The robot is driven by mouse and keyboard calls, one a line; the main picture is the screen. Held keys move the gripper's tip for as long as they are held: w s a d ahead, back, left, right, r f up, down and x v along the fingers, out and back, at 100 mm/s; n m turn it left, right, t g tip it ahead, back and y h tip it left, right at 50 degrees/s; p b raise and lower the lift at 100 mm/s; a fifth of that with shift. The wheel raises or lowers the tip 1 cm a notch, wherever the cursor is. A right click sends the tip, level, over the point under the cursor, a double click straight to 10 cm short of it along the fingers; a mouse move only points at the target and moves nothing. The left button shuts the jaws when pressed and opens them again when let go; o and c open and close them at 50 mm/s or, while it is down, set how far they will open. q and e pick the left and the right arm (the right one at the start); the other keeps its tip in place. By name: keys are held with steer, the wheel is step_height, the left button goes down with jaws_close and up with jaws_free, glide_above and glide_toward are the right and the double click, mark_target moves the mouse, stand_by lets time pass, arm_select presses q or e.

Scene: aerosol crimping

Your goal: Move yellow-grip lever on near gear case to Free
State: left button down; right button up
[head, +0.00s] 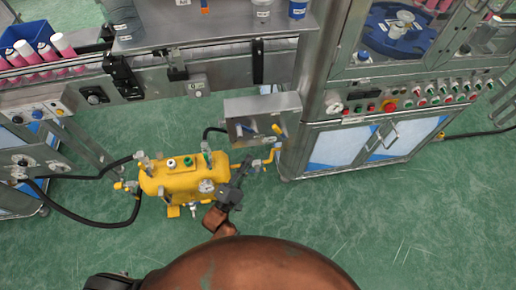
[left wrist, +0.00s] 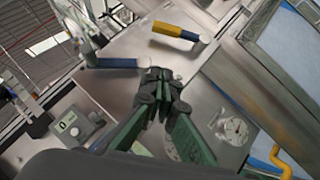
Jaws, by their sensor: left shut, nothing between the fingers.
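The near gear case (head: 262,104) is a grey metal box beside the machine's corner post; its plate (left wrist: 130,45) fills much of the left wrist view. The yellow-grip lever (head: 277,129) is at its right side. A blue-grip lever (left wrist: 112,63) lies left of the fingertips. My left gripper (head: 246,162) is shut and empty, just below the case; its closed fingers (left wrist: 160,78) appear apart from the yellow grip. No position marking is readable. My right gripper is not seen.
A yellow tank (head: 180,179) with valves and hoses stands left of my left gripper. A yellow pipe (head: 271,157) runs close to its right. A round gauge (left wrist: 234,129) is right of the fingers. Green floor (head: 370,220) is open at the right.

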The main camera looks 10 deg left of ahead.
mark_target(280, 130)
arm_select(q)
steer(key=s+d+r+b+x, duration=0.1)
steer(key=d+b+x, duration=0.1)
steer(key=x, duration=1)
steer(key=shift+s+d, duration=0.2)
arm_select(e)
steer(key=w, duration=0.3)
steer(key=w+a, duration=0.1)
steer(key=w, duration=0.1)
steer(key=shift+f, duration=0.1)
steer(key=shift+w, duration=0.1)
